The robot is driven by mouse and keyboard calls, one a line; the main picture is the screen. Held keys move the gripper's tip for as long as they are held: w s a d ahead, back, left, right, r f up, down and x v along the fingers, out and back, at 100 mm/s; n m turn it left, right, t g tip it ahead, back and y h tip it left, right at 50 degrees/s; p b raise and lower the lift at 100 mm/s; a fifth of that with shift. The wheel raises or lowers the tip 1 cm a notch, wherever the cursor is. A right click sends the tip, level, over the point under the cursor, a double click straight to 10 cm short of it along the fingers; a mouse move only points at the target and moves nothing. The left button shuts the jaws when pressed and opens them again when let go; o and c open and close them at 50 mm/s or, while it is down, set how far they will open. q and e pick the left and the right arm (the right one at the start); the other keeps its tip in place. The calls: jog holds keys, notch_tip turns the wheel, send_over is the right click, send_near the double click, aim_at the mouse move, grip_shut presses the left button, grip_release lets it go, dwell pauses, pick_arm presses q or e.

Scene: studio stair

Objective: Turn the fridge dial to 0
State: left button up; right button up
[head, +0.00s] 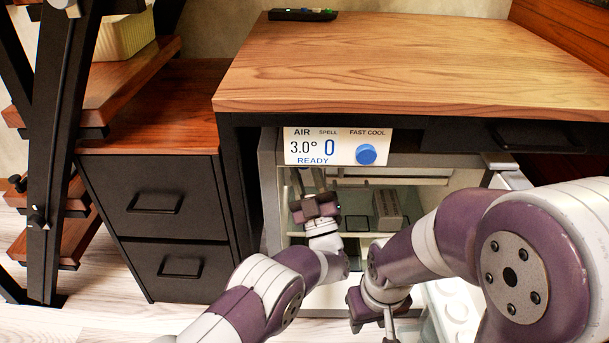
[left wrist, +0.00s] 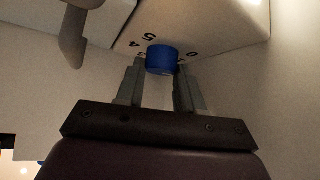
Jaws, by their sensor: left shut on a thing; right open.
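The fridge (head: 268,185) stands open under the wooden desk. Its dial (left wrist: 162,58) is a blue knob on a pale housing, with the numbers 5, 4, 1 and 0 readable around it. My left gripper (left wrist: 160,80) is shut on the dial, one finger on each side. In the head view my left gripper (head: 313,180) reaches into the upper part of the fridge, and the dial is hidden there. I cannot tell which number the dial points to. My right gripper (head: 388,325) is open and empty, low in front of the fridge, partly cut off by the frame.
A white panel (head: 310,148) on the fridge top reads AIR 3.0°, SPELL 0, READY, with a blue FAST COOL button (head: 366,154). A box (head: 388,208) sits on a glass shelf inside. A black drawer cabinet (head: 150,205) stands left; a remote (head: 302,15) lies on the desk (head: 400,70).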

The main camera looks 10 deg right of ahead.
pick_arm(q)
jog(key=n+g+y, duration=0.1)
jog(key=n+y, duration=0.1)
jog(key=n, duration=0.1)
jog(key=n+g+y, duration=0.1)
jog(key=n+g, duration=0.1)
jog(key=n+g+y+b, duration=0.1)
jog(key=n+y, duration=0.1)
jog(key=n, duration=0.1)
jog(key=shift+d+n+g+y, duration=0.25)
jog(key=shift+n+g+y, duration=0.05)
jog(key=shift+g, duration=0.1)
jog(key=o, duration=1)
jog(key=shift+r, duration=0.15)
jog(key=shift+o, duration=0.2)
